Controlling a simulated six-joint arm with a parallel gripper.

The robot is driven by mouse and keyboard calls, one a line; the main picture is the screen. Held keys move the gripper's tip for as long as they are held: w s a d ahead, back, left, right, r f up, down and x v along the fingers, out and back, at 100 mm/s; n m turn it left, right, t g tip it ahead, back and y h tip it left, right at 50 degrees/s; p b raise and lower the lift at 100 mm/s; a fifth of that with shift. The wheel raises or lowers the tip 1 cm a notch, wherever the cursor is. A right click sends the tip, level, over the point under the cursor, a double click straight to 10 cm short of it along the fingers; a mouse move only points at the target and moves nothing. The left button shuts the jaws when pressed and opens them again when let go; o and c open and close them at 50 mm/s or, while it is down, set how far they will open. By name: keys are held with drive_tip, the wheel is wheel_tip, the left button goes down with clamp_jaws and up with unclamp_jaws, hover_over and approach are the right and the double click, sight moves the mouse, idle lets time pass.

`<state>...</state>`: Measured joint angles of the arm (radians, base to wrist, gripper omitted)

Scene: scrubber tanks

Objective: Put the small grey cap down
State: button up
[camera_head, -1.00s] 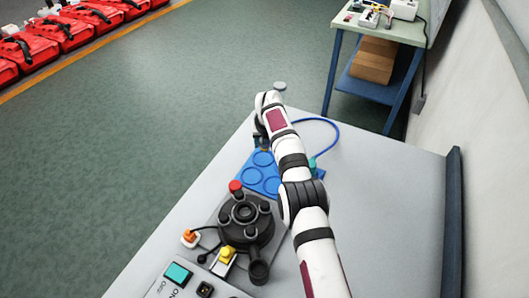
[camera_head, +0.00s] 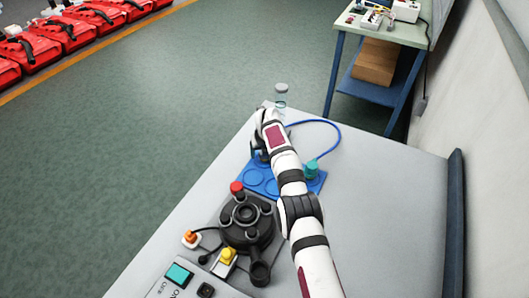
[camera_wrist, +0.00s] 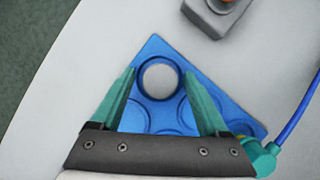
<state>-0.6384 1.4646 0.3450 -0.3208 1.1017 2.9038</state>
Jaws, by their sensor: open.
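The small grey cap (camera_wrist: 160,79) is a pale round disc. In the wrist view it lies in the corner recess of a blue holder (camera_wrist: 152,52) with several round recesses. My gripper (camera_wrist: 159,73) has teal fingers spread apart, one tip to each side of the cap; I see no contact, and the height between them is hard to judge. In the head view my gripper (camera_head: 261,155) is over the far left part of the blue holder (camera_head: 272,190), and the arm hides the cap there.
A clear lidded jar (camera_head: 281,98) stands at the table's far corner. A teal fitting (camera_head: 312,168) with a blue cable is at the holder's right side. A black valve unit (camera_head: 246,222) with knobs stands nearer. The table's right side is clear.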

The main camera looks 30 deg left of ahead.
drive_tip(key=shift+s+r, duration=0.1)
drive_tip(key=shift+r, duration=0.5)
drive_tip(key=v, duration=1.1)
drive_tip(key=s+d+r+n, duration=0.3)
drive_tip(key=d+r, duration=0.1)
drive_tip(key=d, duration=0.3)
drive_tip(key=s+d+r+n+g+h, duration=0.1)
drive_tip(key=s+d+r+n, duration=0.2)
drive_tip(key=d, duration=0.3)
drive_tip(key=s+d+r+n, duration=0.3)
drive_tip(key=d+r, duration=0.1)
drive_tip(key=d, duration=0.3)
drive_tip(key=s+d+r+n+g, duration=0.1)
drive_tip(key=s+d+n+g, duration=0.1)
drive_tip(key=s+d+n, duration=0.95)
drive_tip(key=s+d+f+n, duration=0.2)
drive_tip(key=s+f+n, duration=0.1)
drive_tip(key=s, duration=1.4)
drive_tip(key=shift+f+g, duration=0.15)
drive_tip(key=shift+g, duration=0.25)
